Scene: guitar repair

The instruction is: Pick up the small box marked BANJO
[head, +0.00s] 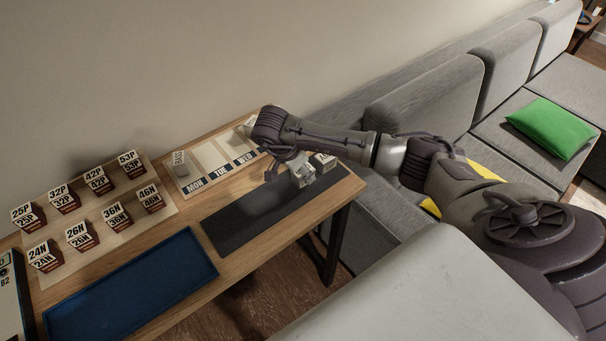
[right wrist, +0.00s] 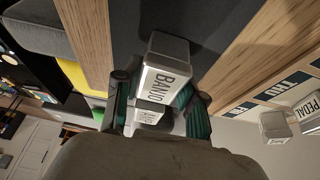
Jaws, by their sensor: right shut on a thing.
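The small white box marked BANJO (right wrist: 168,75) is between the fingers of my right gripper (right wrist: 160,100) in the right wrist view, its label facing the camera. The gripper is shut on it. In the head view my right gripper (head: 302,172) is low over the right end of the dark mat (head: 245,217). A white box top (head: 323,160) shows just beside the fingers there, its lettering partly hidden. I cannot tell whether the held box touches the mat. My left gripper is not in view.
A board with day columns (head: 208,158) lies at the back, with a BASS box (head: 180,162) on it. The right wrist view shows a PEDAL box (right wrist: 308,112). A blue tray (head: 130,285) and several labelled blocks (head: 65,198) are left. A grey sofa (head: 425,95) stands right.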

